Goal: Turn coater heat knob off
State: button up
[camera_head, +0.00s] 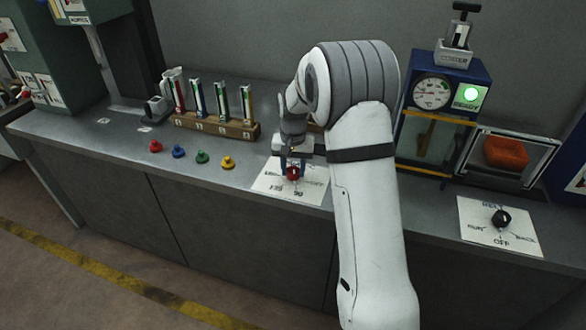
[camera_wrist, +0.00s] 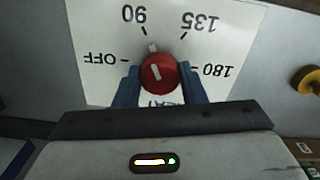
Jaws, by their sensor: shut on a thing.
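The red heat knob (camera_head: 293,174) sits on a white dial plate (camera_head: 262,183) on the counter. In the wrist view, the knob (camera_wrist: 160,76) lies between the two blue fingers of my gripper (camera_wrist: 160,84), which is shut on it from both sides. The wrist view shows the plate (camera_wrist: 88,30) upside down, with OFF at left, 90 and 135 at top, and 180 at right. The knob's white mark points up and slightly left, close to the 90. In the head view, my gripper (camera_head: 292,166) comes down onto the knob from above.
Several coloured knobs, including a yellow one (camera_head: 228,162), stand left of the plate. A wooden rack (camera_head: 215,126) is behind them. Right of my arm are the coater (camera_head: 443,100) with a gauge and green READY light, an orange block (camera_head: 506,152), and a black knob (camera_head: 501,218) on another plate.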

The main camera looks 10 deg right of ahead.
aim_at(294, 169)
jog(key=n, duration=0.6)
jog(key=shift+w+r, duration=0.1)
jog(key=n, duration=0.6)
jog(key=shift+n, duration=0.3)
dwell(0.3)
jog(key=o, duration=1)
jog(key=shift+b, duration=0.3)
notch_tip(294, 169, up, 8)
jog(key=shift+f, duration=0.25)
jog(key=shift+r, duration=0.1)
